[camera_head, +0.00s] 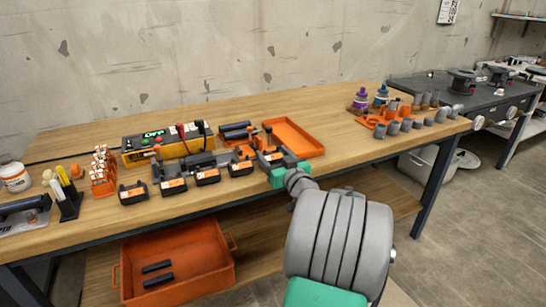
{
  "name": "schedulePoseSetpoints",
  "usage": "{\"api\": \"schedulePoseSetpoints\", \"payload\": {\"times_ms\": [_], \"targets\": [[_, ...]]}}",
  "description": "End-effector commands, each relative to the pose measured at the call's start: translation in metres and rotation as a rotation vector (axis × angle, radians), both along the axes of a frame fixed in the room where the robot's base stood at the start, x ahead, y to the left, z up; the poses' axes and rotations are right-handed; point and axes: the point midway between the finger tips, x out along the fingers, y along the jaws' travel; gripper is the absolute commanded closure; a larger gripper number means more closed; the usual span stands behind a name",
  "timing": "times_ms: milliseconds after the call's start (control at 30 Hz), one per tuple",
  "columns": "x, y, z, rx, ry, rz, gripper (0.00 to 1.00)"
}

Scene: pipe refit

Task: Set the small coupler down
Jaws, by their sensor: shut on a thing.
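My gripper (268,160) is at the front edge of the wooden workbench, at the end of my grey and teal arm. It is low over the bench, beside the row of black holders with orange labels. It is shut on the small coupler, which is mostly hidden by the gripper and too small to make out. I cannot tell whether the coupler touches anything below it.
An orange tray (318,150) lies behind my gripper. A black-and-orange test unit (134,158) stands to the left. Several grey fittings (393,128) stand at the right near an orange rack. An orange bin (205,281) sits below. The bench's (350,145) middle right is clear.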

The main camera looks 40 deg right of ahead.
Motion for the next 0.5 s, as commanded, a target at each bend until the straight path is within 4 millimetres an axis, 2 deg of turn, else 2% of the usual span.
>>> {"api": "schedulePoseSetpoints", "payload": {"times_ms": [100,133,367,500], "targets": [[-0.0001,0.0,-0.0046,0.0,0.0,0.0,0.78],[-0.0001,-0.0001,-0.0031,0.0,0.001,0.0,0.34],[-0.0002,0.0,-0.0027,0.001,0.001,0.0,0.15],[-0.0002,0.0,-0.0027,0.001,0.001,0.0,0.15]]}}
